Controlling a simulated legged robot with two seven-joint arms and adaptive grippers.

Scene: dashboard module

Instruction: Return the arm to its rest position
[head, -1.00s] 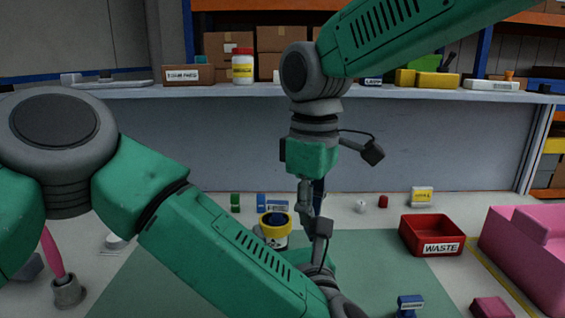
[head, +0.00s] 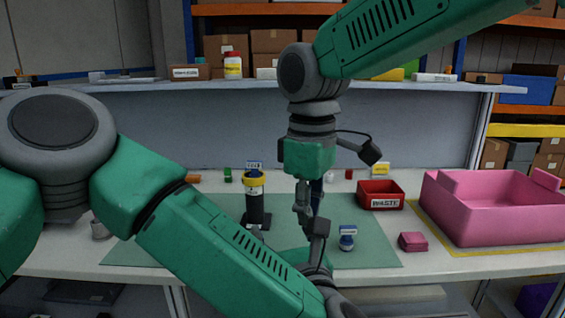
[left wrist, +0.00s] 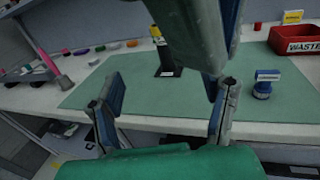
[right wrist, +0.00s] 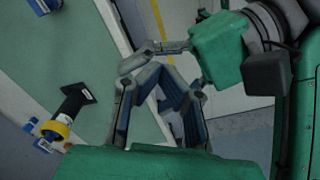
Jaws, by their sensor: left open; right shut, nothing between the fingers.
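My left arm comes in from the left in the head view, and its gripper (head: 304,207) points away over the mat. In the left wrist view its two blue-padded fingers (left wrist: 163,100) are apart with nothing between them. My right arm comes down from the upper right, its gripper (head: 317,190) pointing down close beside the left one and partly hidden. In the right wrist view the right fingers (right wrist: 155,95) are close together and empty. My left gripper (right wrist: 170,48) crosses just beyond them. I cannot tell whether they touch.
A black holder with a yellow collar (head: 256,205) stands on the green mat (head: 200,230), left of the grippers. A blue stamp (head: 347,238) is to their right. A red WASTE bin (head: 381,196), pink box (head: 490,210) and small pink block (head: 413,242) lie further right. A shelf (head: 420,88) runs behind.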

